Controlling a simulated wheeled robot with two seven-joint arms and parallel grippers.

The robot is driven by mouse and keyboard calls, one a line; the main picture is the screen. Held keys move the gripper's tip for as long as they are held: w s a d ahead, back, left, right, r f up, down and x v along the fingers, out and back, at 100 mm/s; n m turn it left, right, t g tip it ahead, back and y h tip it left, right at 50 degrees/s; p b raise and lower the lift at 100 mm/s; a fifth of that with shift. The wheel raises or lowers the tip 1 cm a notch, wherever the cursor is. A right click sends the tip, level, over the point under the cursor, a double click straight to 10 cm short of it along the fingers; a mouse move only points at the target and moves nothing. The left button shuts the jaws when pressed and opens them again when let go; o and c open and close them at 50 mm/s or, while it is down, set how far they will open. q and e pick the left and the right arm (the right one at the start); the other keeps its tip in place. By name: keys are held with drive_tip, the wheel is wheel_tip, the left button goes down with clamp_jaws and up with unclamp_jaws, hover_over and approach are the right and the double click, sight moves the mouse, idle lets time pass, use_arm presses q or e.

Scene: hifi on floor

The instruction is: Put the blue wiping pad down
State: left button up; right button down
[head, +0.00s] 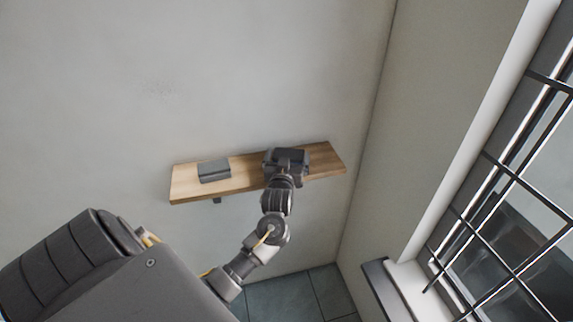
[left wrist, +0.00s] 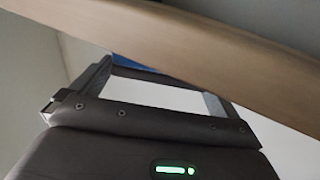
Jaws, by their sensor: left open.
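My left gripper (head: 288,157) is at the right half of a wooden wall shelf (head: 240,183). In the left wrist view my left gripper (left wrist: 160,82) is open, its two fingers apart. A small strip of the blue wiping pad (left wrist: 130,63) shows near the left fingertip, just below the shelf's edge (left wrist: 190,50) in the picture. The shelf board hides most of the pad, and I cannot tell if a finger touches it. In the head view the pad is hidden by my gripper. My right gripper is not in view.
A dark grey block (head: 214,170) lies on the left part of the shelf. The shelf's right end (head: 326,159) is bare. A side wall and a barred window (head: 510,180) stand to the right. Dark floor tiles (head: 290,297) show below.

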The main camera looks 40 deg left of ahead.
use_arm(q)
drive_tip(key=b+v, duration=0.2)
drive_tip(key=v, duration=1)
drive_tip(key=shift+a+f, duration=0.1)
